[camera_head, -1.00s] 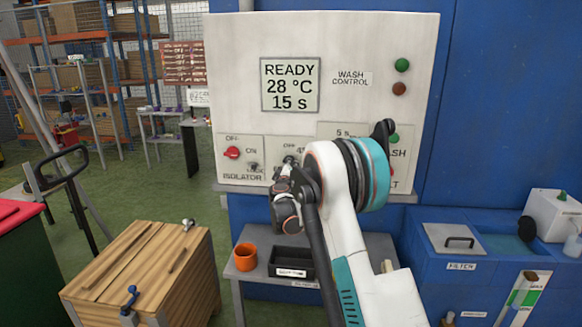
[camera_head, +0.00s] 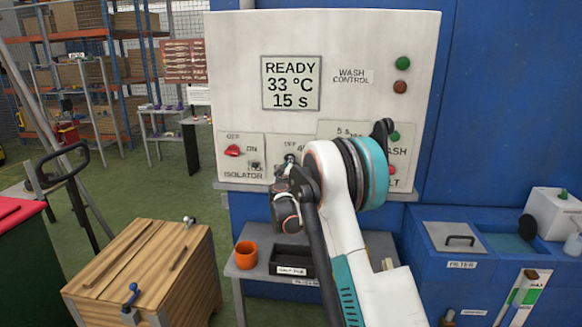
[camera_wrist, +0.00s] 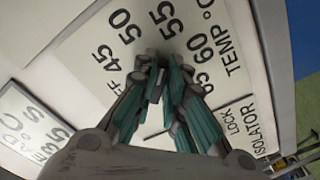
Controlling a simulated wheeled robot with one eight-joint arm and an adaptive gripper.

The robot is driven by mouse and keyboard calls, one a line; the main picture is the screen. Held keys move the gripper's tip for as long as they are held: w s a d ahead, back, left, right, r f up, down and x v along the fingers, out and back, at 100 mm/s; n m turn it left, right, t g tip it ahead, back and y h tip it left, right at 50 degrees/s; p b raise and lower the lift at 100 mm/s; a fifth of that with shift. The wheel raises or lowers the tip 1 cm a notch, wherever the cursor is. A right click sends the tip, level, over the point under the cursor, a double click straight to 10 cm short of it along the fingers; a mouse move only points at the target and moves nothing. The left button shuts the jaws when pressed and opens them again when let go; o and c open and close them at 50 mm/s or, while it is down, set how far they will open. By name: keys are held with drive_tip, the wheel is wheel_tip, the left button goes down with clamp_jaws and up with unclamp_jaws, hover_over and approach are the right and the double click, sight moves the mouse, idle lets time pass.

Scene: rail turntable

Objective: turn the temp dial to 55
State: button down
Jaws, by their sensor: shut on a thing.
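The white wash control panel (camera_head: 226,60) carries a display (camera_head: 291,83) reading READY, 33 °C and 15 s. My gripper (camera_head: 290,166) is at the lower middle of the panel, shut on the temp dial. In the wrist view my gripper (camera_wrist: 158,72) has its teal-padded fingers closed together at the centre of the temp scale plate (camera_wrist: 84,42). The marks 45, 50, 55, 60 and 65 and the label TEMP °C show around the fingers. The dial is mostly hidden by the fingers, so its pointer cannot be read.
A red isolator switch (camera_head: 233,151) sits left of the dial. Green (camera_head: 403,63) and brown (camera_head: 400,87) lamps are at the panel's upper right. My arm covers part of the right-hand controls. Below stand an orange cup (camera_head: 246,256), a black tray (camera_head: 291,252) and a wooden crate (camera_head: 125,262).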

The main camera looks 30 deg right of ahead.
drive_tip(key=shift+f, duration=0.1)
drive_tip(key=c, duration=1.7)
unclamp_jaws()
drive_tip(key=shift+o, duration=0.2)
drive_tip(key=shift+s+a, duration=0.1)
drive_tip(key=v, duration=1.1)
drive_tip(key=shift+s+a, duration=0.25)
drive_tip(key=shift+s, duration=0.05)
